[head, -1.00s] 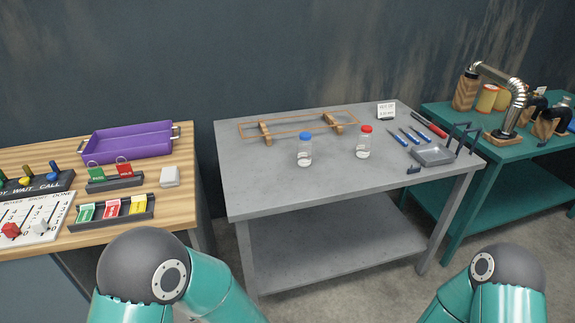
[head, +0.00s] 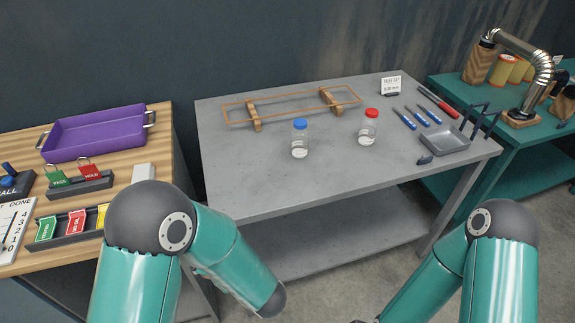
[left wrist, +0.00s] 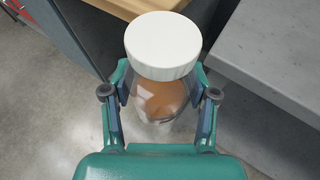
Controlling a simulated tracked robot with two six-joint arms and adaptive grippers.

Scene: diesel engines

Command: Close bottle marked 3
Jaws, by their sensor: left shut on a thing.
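In the left wrist view my left gripper (left wrist: 160,98) is shut around a clear bottle (left wrist: 160,103) with brown contents. A wide white cap (left wrist: 163,45) sits on top of this bottle; I cannot tell how tight it is. No number shows on it. In the head view two clear bottles stand upright on the grey table, one with a blue cap (head: 300,124) and one with a red cap (head: 372,113). Their markings are too small to read. Both hold a little pale stuff at the bottom. My right gripper is out of view.
The grey table (head: 260,185) has free room at its front left. A wooden rack (head: 254,117) lies behind the bottles. Blue-handled tools (head: 417,117) and a grey tray (head: 445,139) lie at right. A wooden table with a purple tray (head: 95,150) stands left.

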